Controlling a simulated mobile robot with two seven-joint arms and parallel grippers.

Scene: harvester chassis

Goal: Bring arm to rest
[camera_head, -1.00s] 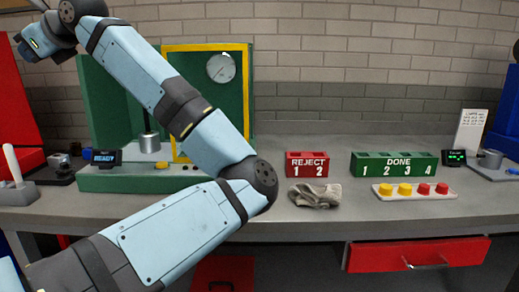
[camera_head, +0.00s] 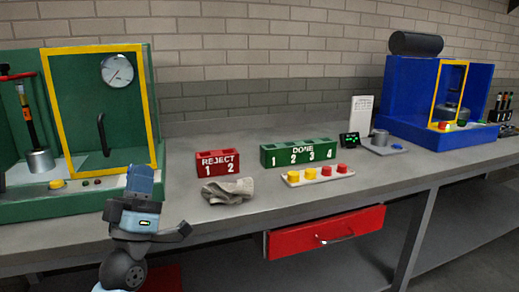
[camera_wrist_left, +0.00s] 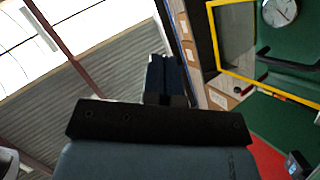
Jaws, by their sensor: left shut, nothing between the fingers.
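My left arm stands at the lower left of the head view, in front of the green cabinet. Its wrist is folded upright, with the left gripper (camera_head: 141,180) at its upper end, small and partly hidden by its own wrist parts. In the left wrist view the dark fingers of this gripper (camera_wrist_left: 166,78) lie together, shut and empty. They point toward the roof and wall area, clear of any object. My right gripper is in neither view.
The green cabinet (camera_head: 30,212) with a yellow-framed door stands left on the grey bench (camera_head: 330,195). Red REJECT (camera_head: 217,163) and green DONE (camera_head: 298,152) racks, a crumpled cloth (camera_head: 229,191) and a button panel (camera_head: 318,175) sit mid-bench. A red drawer (camera_head: 325,233) projects below. A blue machine (camera_head: 400,92) stands right.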

